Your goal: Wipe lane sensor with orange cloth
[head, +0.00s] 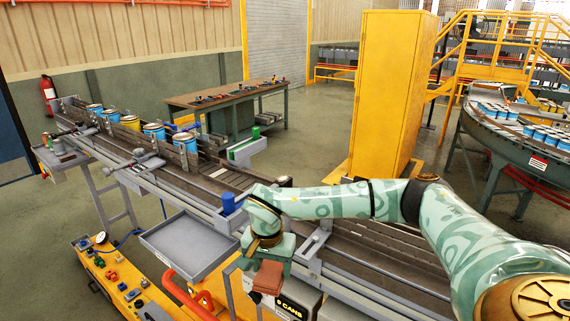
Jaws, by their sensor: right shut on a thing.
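My right gripper (266,262) reaches in from the right over the front side of the conveyor and points down. It is shut on a small brownish-orange cloth (268,279), which hangs below the jaws in front of a box labelled "CANS" (290,308). I cannot tell whether the cloth touches the box. I cannot pick out the lane sensor for certain; a blue cylinder (228,203) stands on the conveyor's near rail, just left of my wrist. My left gripper is not in view.
The conveyor (165,178) carries several cans (154,132) at its far left end. An empty grey tray (187,244) sits left of my gripper, with a red-orange tube (190,293) below it. A yellow cabinet (385,95) stands behind the conveyor. A yellow cart (125,285) is at lower left.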

